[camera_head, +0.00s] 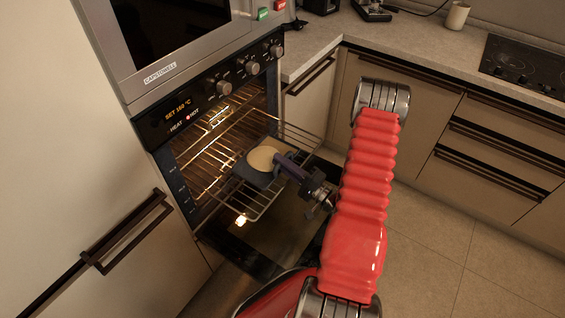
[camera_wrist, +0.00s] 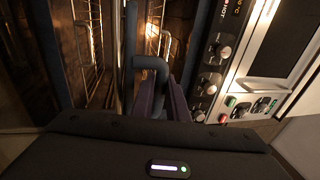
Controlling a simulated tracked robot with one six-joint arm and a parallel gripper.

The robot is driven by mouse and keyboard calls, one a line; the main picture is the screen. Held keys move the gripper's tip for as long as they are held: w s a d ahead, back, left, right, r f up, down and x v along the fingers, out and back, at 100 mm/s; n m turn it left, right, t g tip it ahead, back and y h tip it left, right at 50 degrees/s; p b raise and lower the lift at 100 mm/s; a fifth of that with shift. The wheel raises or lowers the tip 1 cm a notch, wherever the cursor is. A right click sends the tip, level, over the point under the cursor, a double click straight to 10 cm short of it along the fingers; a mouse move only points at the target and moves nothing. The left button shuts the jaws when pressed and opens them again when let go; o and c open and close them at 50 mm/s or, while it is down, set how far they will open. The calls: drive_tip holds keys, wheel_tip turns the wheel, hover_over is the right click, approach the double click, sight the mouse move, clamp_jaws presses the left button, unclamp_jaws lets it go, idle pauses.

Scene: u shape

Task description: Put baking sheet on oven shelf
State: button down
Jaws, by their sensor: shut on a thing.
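My gripper (camera_head: 286,164) reaches in from the right and is shut on the near right edge of the sheet. In the wrist view, my gripper's fingers (camera_wrist: 162,97) close around a dark blue edge of the sheet (camera_wrist: 150,62). Most of the sheet is hidden there.
The oven (camera_head: 205,150) is lit inside, with more racks behind. Its dark door (camera_head: 285,228) is folded down below the shelf. The knob panel (camera_head: 225,88) sits just above the opening. A cabinet handle (camera_head: 125,232) juts out at left. Floor (camera_head: 440,240) is clear at right.

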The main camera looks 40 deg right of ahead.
drive_tip(key=c, duration=1.7)
unclamp_jaws()
drive_tip(key=shift+c, duration=0.2)
drive_tip(key=shift+s, duration=0.15)
drive_tip(key=v, duration=1.1)
drive_tip(key=shift+s, duration=0.4)
